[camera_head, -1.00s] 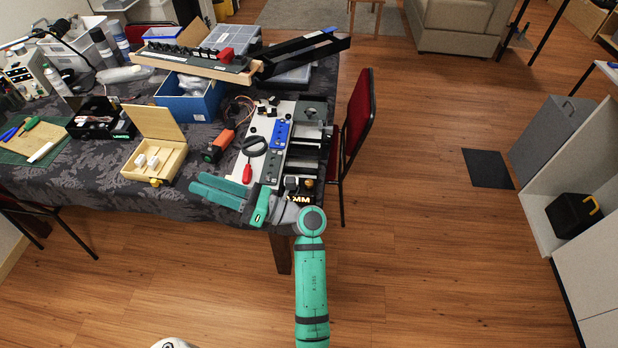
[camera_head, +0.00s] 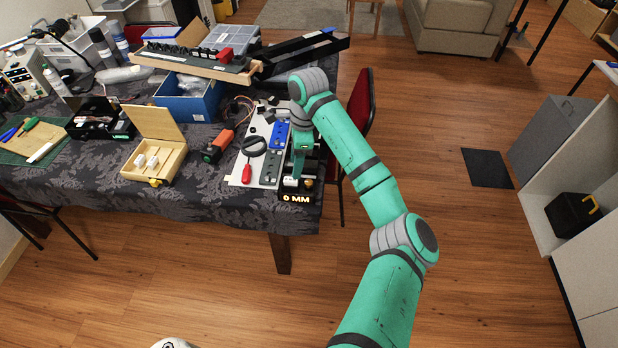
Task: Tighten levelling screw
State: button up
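A cockpit panel assembly (camera_head: 240,174) lies at the table's right corner. It carries a blue plate (camera_head: 278,134), a black ring-like part (camera_head: 254,146) and a red-handled tool (camera_head: 247,172). A small display (camera_head: 297,198) at its front right reads "0 MM". My gripper (camera_head: 298,178) points down over the right part of the panel, just behind the display. Its fingertips are small and partly hidden, so I cannot tell if they are open or shut, or touching anything. I cannot make out the levelling screw; my gripper and wrist cover that area.
An orange and black tool (camera_head: 217,147) lies left of the panel. An open wooden box (camera_head: 157,172) and a blue bin (camera_head: 190,104) stand on the table. A rack on a wooden board (camera_head: 200,66) is behind. A red chair (camera_head: 360,110) stands close on the right.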

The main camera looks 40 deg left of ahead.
aim_at(309, 182)
jog(key=w+d+r+t+h, duration=0.1)
jog(key=w+d+r, duration=0.1)
jog(key=w, duration=0.1)
notch_tip(309, 182, down, 11)
jog(key=shift+r, duration=0.1)
dwell(0.4)
jog(key=shift+w, duration=0.1)
grip_shut()
